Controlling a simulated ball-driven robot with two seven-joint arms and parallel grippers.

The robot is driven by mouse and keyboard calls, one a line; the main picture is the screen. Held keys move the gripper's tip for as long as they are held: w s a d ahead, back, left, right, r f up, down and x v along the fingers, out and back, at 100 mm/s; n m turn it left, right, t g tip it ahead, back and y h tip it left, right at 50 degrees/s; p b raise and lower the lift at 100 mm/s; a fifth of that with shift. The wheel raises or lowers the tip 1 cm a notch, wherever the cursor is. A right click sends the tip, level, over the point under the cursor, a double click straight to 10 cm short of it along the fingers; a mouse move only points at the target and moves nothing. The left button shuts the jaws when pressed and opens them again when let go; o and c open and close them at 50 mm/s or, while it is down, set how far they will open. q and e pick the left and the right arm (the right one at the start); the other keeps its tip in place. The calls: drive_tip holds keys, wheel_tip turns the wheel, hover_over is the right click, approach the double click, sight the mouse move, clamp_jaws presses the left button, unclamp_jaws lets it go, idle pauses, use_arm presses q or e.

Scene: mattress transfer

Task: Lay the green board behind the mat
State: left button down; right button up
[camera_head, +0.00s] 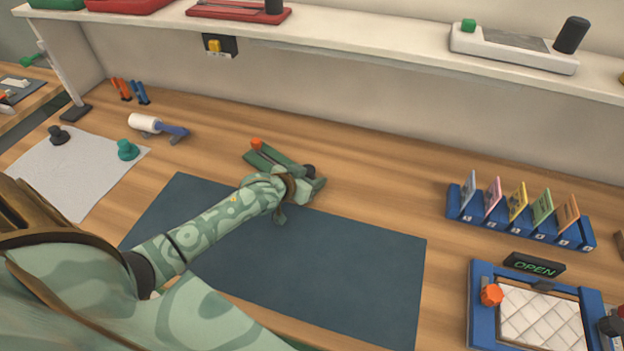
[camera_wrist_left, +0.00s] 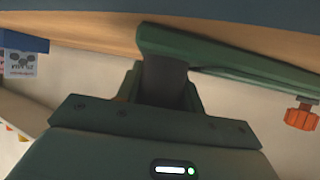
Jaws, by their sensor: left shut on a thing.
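The green board (camera_head: 268,161) is a narrow piece with an orange knob (camera_head: 257,145) at its left end and a dark knob (camera_head: 309,171) near its right end. It lies at a slant just behind the back edge of the dark blue mat (camera_head: 340,262). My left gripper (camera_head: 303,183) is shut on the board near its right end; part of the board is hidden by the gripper. In the left wrist view the board (camera_wrist_left: 230,62) crosses the picture close to the wooden table top. I cannot tell whether it touches the table. My right gripper is not in view.
A white roller with a blue handle (camera_head: 172,131) lies to the left. A blue card rack (camera_head: 520,225), an OPEN sign (camera_head: 534,265) and a blue-framed tray (camera_head: 480,325) stand right. A white shelf (camera_head: 370,52) runs above the back. Bare table lies between board and rack.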

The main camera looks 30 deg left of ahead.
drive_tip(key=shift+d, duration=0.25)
use_arm(q)
drive_tip(key=c, duration=0.9)
unclamp_jaws()
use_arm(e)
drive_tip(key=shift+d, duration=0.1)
use_arm(q)
drive_tip(key=shift+s+r, duration=0.1)
drive_tip(key=shift+r, duration=0.1)
drive_tip(key=p+v, duration=0.4)
drive_tip(key=v, duration=0.7)
drive_tip(key=shift+s, duration=0.1)
drive_tip(key=shift+s+r, duration=0.1)
drive_tip(key=shift+s, duration=0.15)
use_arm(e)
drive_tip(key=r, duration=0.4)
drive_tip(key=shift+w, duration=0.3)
